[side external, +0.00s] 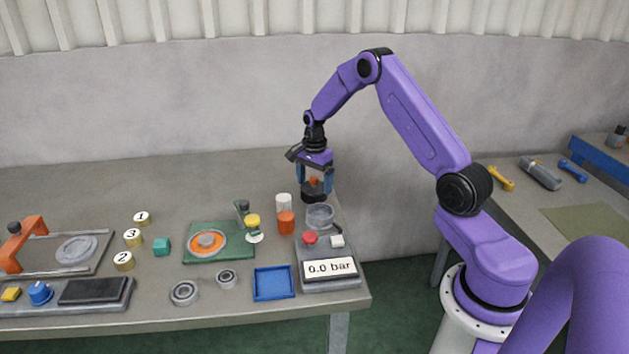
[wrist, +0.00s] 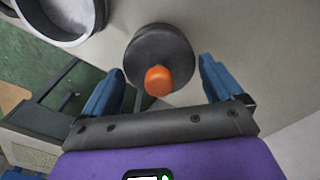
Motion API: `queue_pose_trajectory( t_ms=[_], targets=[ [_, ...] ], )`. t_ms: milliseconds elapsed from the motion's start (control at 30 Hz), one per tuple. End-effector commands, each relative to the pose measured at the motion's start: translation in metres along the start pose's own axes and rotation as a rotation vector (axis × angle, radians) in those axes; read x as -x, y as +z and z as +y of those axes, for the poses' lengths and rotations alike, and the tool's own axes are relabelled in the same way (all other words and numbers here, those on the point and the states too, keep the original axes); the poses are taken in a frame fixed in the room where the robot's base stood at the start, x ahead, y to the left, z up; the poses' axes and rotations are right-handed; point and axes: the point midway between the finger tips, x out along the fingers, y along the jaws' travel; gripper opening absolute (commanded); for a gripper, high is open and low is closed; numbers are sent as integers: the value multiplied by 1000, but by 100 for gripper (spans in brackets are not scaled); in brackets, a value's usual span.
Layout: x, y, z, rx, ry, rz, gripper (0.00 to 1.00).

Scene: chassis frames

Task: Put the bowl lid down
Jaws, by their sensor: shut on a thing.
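The bowl lid (side external: 314,196) is a dark round disc with an orange knob; in the wrist view the lid (wrist: 158,48) lies between the two blue fingers. My gripper (side external: 314,189) points down and is shut on the lid, holding it above the back right part of the table. In the wrist view my gripper (wrist: 160,78) has one finger on each side of the lid; the exact contact is hard to see. The grey bowl (side external: 320,217) sits on the pressure unit, below the lid, and its rim shows at the top left in the wrist view (wrist: 98,22).
The pressure unit (side external: 329,285) reads 0.0 bar and has a red button. White and orange cylinders (side external: 285,222) stand left of the bowl. A blue tray (side external: 273,284) and green plate (side external: 218,257) lie farther left. The table's right edge is close. The back is clear.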

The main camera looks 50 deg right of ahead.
Motion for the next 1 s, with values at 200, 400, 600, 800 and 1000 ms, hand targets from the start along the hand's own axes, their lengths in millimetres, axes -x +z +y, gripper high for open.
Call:
queue_pose_trajectory(
  t_ms=[200, 400, 600, 800, 1000],
  targets=[
    [0, 0, 0, 0, -1, 0, 61],
    [-2, 0, 0, 1, -1, 0, 100],
    [-1, 0, 0, 0, -1, 0, 100],
    [19, 0, -1, 0, -4, 1, 100],
    [59, 0, -1, 0, -6, 2, 100]
  ],
)
